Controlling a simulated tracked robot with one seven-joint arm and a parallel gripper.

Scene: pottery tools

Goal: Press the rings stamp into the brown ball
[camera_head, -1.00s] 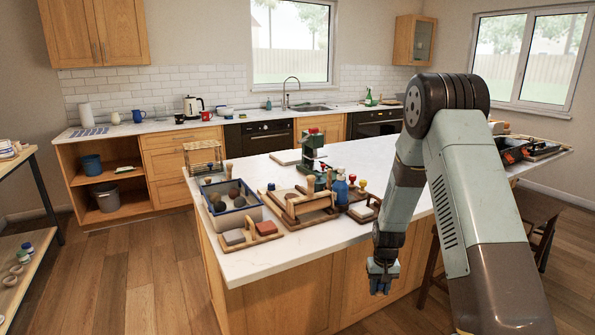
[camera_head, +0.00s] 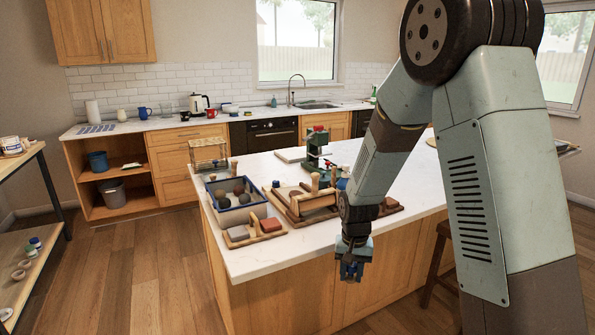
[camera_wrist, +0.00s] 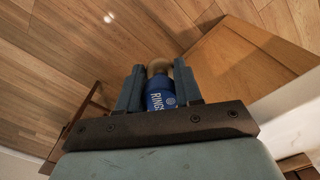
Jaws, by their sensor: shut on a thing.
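The rings stamp (camera_wrist: 160,98) is between the fingers of my gripper (camera_wrist: 159,70) in the wrist view. It has a blue body with the word RINGS and a paler, rounded end. My gripper also shows in the head view (camera_head: 351,272), shut, hanging in front of the island's near side; the stamp is hard to make out there. Several dark and brownish balls lie in the blue-rimmed tray (camera_head: 231,219) on the island, left of my gripper and farther away. One brownish ball (camera_head: 239,188) lies near its back; I cannot tell which ball is the brown one.
The island top (camera_head: 262,256) is bare along its near edge. A wooden holder with grey and reddish blocks (camera_head: 255,232) stands in front of the tray. A wooden frame (camera_head: 314,200) and a green press (camera_head: 316,146) stand behind and right. A stool (camera_head: 437,260) is at the right.

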